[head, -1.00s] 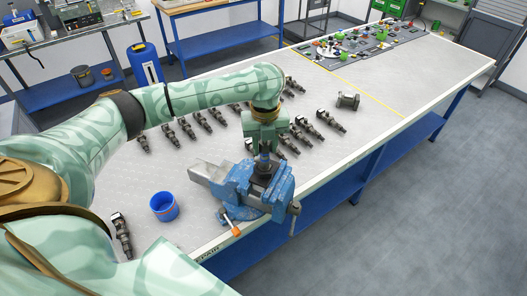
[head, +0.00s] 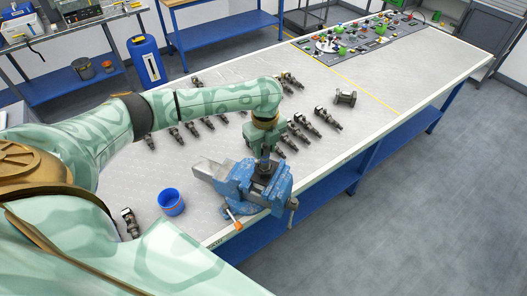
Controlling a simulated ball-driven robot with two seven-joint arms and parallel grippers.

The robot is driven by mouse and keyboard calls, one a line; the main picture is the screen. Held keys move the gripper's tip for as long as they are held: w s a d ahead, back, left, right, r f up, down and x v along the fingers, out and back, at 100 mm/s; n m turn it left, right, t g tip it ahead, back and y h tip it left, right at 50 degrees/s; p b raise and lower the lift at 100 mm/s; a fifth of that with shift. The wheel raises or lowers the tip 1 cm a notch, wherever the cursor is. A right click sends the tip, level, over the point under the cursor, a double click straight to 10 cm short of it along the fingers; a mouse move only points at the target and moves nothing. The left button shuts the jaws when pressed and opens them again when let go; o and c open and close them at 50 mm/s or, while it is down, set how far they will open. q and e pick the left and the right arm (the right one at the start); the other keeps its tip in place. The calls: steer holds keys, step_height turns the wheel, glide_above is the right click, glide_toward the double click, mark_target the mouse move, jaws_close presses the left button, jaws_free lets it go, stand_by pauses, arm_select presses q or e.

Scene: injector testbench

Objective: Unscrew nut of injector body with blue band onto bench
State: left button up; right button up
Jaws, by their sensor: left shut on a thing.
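A blue vise (head: 258,187) stands at the near edge of the bench. A dark injector body (head: 265,167) stands upright in its jaws, mostly hidden by my gripper. My left gripper (head: 265,154) comes down from above and is shut around the top of this injector, where its nut would be. The nut itself is hidden between the fingers. A small bluish patch shows just below the fingers, too small to tell if it is the blue band. My right gripper is not in view.
Several injectors lie in rows on the bench (head: 215,168) behind the vise, with one (head: 129,223) at the near left. A blue cup (head: 171,202) stands left of the vise. A dark flanged part (head: 345,97) lies farther back. The bench's right half is mostly clear.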

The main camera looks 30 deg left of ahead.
arm_select(q)
steer(key=shift+r+n+p, duration=0.2)
steer(key=shift+n+p, duration=1.5)
steer(key=shift+p, duration=0.4)
steer(key=shift+f+n, duration=0.1)
steer(key=shift+n, duration=0.7)
steer(key=n, duration=0.3)
steer(key=shift+n, duration=0.3)
steer(key=o, duration=1)
